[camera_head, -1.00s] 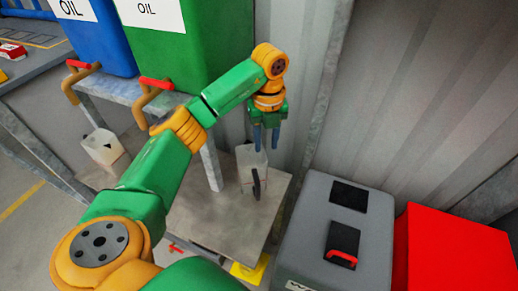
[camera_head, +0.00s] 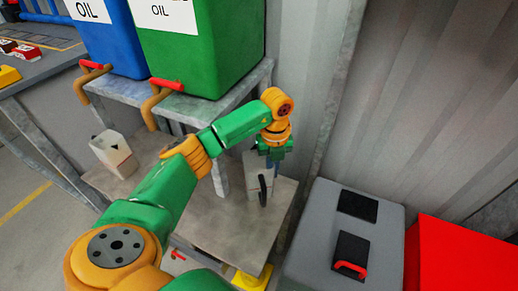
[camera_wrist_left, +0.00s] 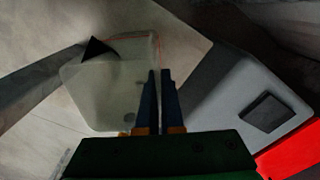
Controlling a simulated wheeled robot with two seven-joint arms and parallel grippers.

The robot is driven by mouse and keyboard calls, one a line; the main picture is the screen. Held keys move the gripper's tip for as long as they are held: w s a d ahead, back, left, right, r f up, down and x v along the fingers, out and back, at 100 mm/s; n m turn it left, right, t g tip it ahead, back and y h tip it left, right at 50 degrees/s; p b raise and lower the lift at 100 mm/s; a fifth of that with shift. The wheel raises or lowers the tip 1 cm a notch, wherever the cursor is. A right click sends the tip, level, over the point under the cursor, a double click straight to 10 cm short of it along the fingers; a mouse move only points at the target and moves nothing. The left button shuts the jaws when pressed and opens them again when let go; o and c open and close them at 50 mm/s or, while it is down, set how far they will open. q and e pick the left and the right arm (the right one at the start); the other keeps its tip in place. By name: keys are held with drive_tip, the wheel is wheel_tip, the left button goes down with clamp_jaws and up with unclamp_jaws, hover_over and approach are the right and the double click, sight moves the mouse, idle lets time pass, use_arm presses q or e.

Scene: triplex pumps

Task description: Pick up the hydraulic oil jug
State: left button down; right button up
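A whitish jug (camera_head: 254,188) with a narrow dark shape on its front stands on the low grey-brown shelf (camera_head: 212,225). A second whitish jug (camera_head: 113,155) with a dark mark stands farther left. My left gripper (camera_head: 272,164) points down at the right upper part of the nearer jug. In the left wrist view, a pale jug (camera_wrist_left: 100,92) with a black triangle lies left of and behind the gripper fingers (camera_wrist_left: 160,78). The fingers are close together with a narrow gap; whether they grip the jug cannot be told. My right gripper is out of view.
Blue (camera_head: 112,45) and green (camera_head: 205,55) oil containers with red-handled taps stand on the upper shelf. A metal post rises beside the jug. A grey box (camera_head: 318,215) and a red box (camera_head: 460,262) stand at right, before a corrugated wall.

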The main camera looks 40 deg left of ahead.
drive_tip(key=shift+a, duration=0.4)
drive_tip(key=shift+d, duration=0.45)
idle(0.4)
use_arm(q)
drive_tip(key=shift+r, duration=0.1)
